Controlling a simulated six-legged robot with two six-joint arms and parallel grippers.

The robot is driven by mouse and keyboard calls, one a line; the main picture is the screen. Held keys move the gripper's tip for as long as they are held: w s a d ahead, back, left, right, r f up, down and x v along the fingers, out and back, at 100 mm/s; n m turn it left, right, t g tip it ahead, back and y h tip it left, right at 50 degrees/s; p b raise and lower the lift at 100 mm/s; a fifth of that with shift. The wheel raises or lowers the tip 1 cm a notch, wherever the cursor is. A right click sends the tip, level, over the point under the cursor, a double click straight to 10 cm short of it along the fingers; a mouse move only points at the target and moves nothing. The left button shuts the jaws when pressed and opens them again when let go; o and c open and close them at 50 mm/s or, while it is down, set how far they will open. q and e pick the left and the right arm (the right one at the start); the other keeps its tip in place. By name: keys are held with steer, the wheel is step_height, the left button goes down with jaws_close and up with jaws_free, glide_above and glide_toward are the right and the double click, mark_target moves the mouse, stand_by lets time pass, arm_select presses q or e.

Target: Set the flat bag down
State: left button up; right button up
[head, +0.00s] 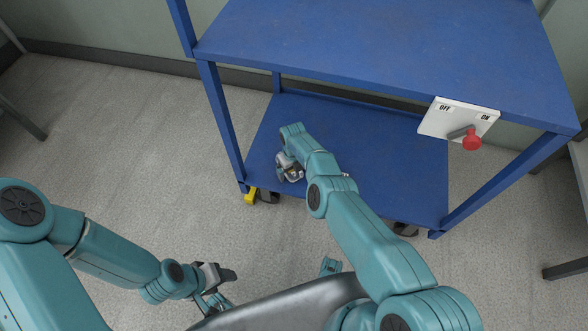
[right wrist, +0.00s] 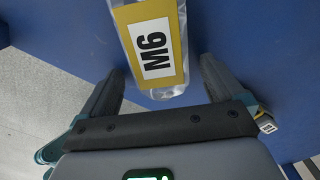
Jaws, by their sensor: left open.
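The flat bag (right wrist: 153,48) is clear with a yellow border and a white label reading M6. In the right wrist view it lies over a blue surface, its near end between the fingertips of my right gripper (right wrist: 162,72). Those fingers are spread, with a gap on each side of the bag. In the head view my right gripper (head: 289,170) is low over the cart's blue lower shelf (head: 390,165), and its arm hides part of the shelf. I cannot make out the bag there. My left gripper (head: 222,289) is open and empty above the floor.
The cart's blue upper shelf (head: 370,45) overhangs the lower one and is bare. A white OFF/ON plate with a red-knobbed lever (head: 471,141) sits on its front edge. A yellow caster pedal (head: 251,196) is at the lower left corner. Grey floor is clear at left.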

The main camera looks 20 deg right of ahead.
steer(key=shift+r, duration=0.1)
step_height(320, 180, up, 12)
steer(key=p, duration=1.2)
steer(key=s+a+f+n+g+y, duration=0.1)
steer(key=s+a+f+n, duration=0.1)
steer(key=s+a+n, duration=0.3)
steer(key=s+a+f+n+g+y, duration=0.15)
steer(key=s+n, duration=0.25)
steer(key=s, duration=0.4)
steer(key=s+a+r+n+g+y, duration=0.1)
steer(key=s+a+r+n, duration=0.3)
steer(key=s, duration=0.6)
steer(key=s+d+r+n+g, duration=0.1)
steer(key=s+n+g, duration=0.1)
steer(key=s+n, duration=0.5)
step_height(320, 180, up, 12)
steer(key=s+d+n+t, duration=0.2)
steer(key=n+t, duration=0.4)
steer(key=n, duration=0.5)
steer(key=shift+d+n, duration=0.4)
steer(key=shift+y, duration=0.25)
